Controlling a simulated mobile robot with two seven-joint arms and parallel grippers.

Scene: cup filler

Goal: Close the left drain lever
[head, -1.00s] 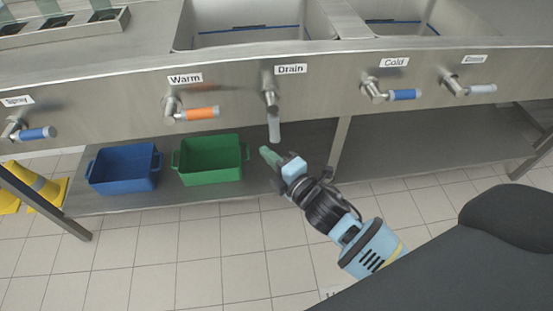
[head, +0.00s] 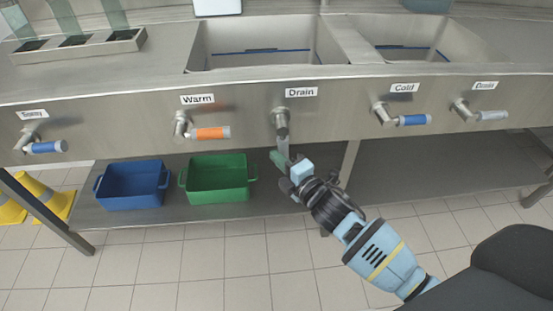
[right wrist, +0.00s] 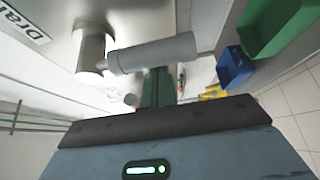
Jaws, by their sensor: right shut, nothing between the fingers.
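The left drain lever (head: 284,146) hangs straight down from its metal valve under the middle Drain label. Its handle is grey. My right gripper (head: 277,159) is shut and empty, with its green fingertips just left of the handle's lower end. In the right wrist view the grey lever (right wrist: 155,52) lies across the top, and the green fingers (right wrist: 158,88) show just beyond the gripper body, close to the lever. I cannot tell whether they touch. My left gripper is not in view.
A Warm lever (head: 211,133) with an orange sleeve is to the left, a blue Cold lever (head: 413,120) and a second, sideways drain lever (head: 492,115) to the right. A blue bin (head: 133,187) and a green bin (head: 219,181) stand on the lower shelf.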

